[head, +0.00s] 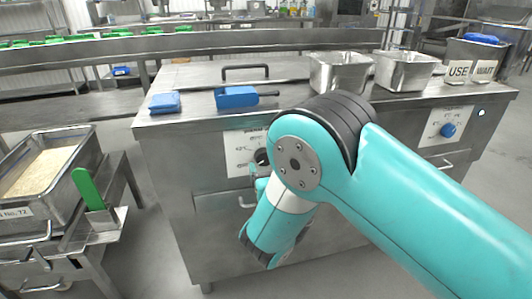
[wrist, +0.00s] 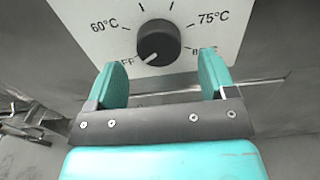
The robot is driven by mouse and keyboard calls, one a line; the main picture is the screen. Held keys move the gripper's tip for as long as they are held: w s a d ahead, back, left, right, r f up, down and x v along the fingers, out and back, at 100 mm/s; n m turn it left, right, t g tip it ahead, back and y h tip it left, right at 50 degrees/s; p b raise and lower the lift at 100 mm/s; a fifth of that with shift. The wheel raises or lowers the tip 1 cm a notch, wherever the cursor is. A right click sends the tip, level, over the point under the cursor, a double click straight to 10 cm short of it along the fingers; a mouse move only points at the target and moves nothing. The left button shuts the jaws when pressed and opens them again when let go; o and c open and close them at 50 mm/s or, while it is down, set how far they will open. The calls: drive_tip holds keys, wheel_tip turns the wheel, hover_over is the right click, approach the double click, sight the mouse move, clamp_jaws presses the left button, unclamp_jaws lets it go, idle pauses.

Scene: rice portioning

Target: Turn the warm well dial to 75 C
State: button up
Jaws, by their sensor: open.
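The warm well dial (wrist: 158,44) is a round black knob on a white label plate (wrist: 100,22) in the wrist view. Its white mark points to the lower left, toward the partly covered "OFF" print. "60°C" is at its upper left and "75°C" at its right. My gripper (wrist: 165,78) is open and empty, with teal fingers spread wider than the knob. The fingertips appear just below it, one toward each side, and I see no contact. In the head view the dial (head: 261,156) is partly hidden behind my arm.
A second panel with a blue knob (head: 448,130) is at the right of the steel counter. A rice tray (head: 88,158) stands at the left.

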drive_tip(key=shift+x, duration=1.4)
drive_tip(key=shift+c, duration=0.2)
drive_tip(key=c, duration=0.9)
